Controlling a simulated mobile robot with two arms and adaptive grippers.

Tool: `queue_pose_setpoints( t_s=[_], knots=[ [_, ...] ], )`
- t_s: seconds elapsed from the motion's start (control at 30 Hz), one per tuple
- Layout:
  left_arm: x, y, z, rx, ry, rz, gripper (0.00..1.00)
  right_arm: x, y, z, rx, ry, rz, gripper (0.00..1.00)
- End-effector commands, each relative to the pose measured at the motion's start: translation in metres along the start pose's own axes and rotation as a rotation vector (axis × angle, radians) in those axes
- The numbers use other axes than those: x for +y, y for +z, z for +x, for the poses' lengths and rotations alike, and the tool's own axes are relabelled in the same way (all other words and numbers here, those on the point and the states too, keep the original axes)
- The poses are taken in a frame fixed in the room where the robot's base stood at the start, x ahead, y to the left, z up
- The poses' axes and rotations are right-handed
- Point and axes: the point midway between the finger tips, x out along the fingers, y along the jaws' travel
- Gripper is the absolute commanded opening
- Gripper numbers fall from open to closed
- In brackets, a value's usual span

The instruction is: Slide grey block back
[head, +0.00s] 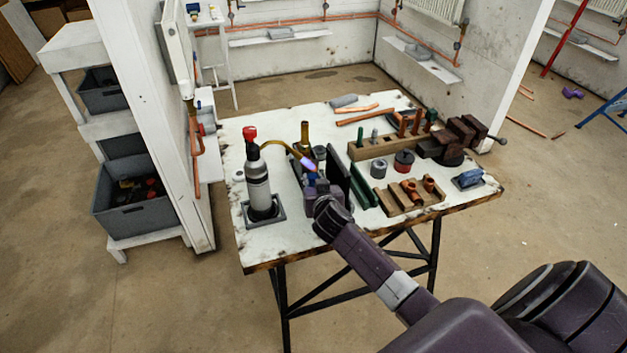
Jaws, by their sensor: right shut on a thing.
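My right gripper (318,187) reaches in from the lower right over the front middle of the worktable (280,235). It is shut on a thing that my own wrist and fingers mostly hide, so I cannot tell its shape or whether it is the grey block. My left gripper is out of view.
A torch bottle (258,182) with a red cap stands left of the gripper. Wooden racks (408,199), a grey cylinder (378,169), a dark vise (455,138) and a blue tool (469,178) fill the right side. The front left tabletop is clear.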

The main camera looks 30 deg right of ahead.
Motion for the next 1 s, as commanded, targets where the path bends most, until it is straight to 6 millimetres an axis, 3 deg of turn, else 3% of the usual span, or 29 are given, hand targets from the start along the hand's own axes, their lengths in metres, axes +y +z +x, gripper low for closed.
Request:
queue_pose_setpoints(
  t_s=[0.37, 0.7, 1.0],
  knots=[
    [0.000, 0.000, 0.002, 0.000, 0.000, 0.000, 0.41, -0.001, 0.000, 0.002, 0.000, 0.000, 0.001, 0.00],
    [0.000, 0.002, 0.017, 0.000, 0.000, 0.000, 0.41, -0.005, -0.012, 0.035, 0.002, 0.001, 0.001, 0.00],
    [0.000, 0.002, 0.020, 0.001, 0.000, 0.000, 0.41, -0.008, -0.019, 0.045, 0.002, 0.000, 0.001, 0.00]
  ],
)
